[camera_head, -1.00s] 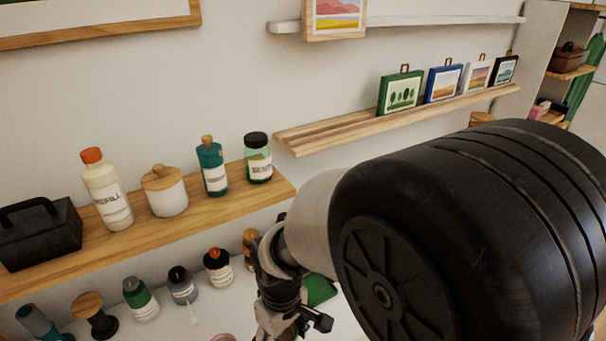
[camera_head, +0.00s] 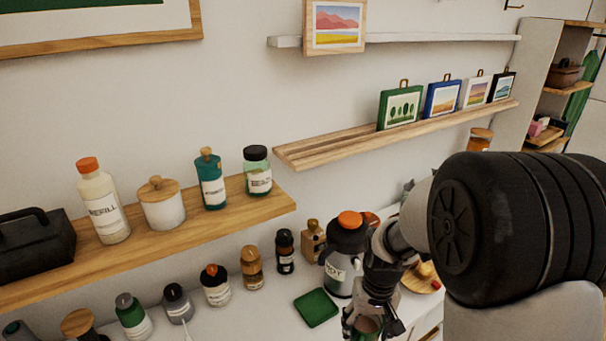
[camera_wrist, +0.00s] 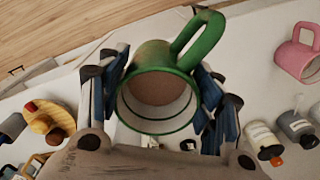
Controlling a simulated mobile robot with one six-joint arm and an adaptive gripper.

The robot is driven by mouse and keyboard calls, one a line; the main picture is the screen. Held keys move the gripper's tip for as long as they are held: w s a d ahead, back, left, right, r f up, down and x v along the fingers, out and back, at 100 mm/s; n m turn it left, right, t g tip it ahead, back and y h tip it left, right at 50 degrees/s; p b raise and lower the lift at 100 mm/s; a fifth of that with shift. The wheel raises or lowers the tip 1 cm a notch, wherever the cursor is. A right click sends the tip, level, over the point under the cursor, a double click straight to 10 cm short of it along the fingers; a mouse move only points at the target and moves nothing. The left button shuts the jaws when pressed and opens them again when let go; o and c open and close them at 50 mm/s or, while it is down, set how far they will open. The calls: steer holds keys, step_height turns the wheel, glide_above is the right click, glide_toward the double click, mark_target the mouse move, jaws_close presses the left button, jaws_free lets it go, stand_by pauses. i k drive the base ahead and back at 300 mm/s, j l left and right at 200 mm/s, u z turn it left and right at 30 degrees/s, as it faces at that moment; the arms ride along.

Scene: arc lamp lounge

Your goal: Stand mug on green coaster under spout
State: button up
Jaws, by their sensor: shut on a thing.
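The green mug (camera_wrist: 158,85) is between the fingers of my gripper (camera_wrist: 160,100) in the wrist view, its handle rising at the upper right and its mouth towards the camera. In the head view, my gripper (camera_head: 370,318) holds the mug (camera_head: 367,328) at the bottom edge, partly covered by the fingers. The green square coaster (camera_head: 316,307) lies bare on the white counter, left of my gripper. A grey dispenser with an orange lid (camera_head: 343,262) stands behind the coaster and gripper; my arm hides part of it, and its spout is not clear.
Several bottles and jars, such as an amber one (camera_head: 252,268), line the counter left of the coaster. A wooden shelf (camera_head: 235,212) with containers hangs above. A pink mug (camera_wrist: 297,55) shows in the wrist view. A round wooden board (camera_head: 420,280) lies right of my gripper.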

mark_target(321, 313)
steer(key=u, duration=0.5)
steer(key=i+u, duration=0.2)
steer(key=u, duration=0.15)
steer(key=i+l+u, duration=0.1)
steer(key=u, duration=0.25)
steer(key=i+l+u, duration=0.15)
steer(key=u, duration=0.25)
steer(key=i, duration=0.05)
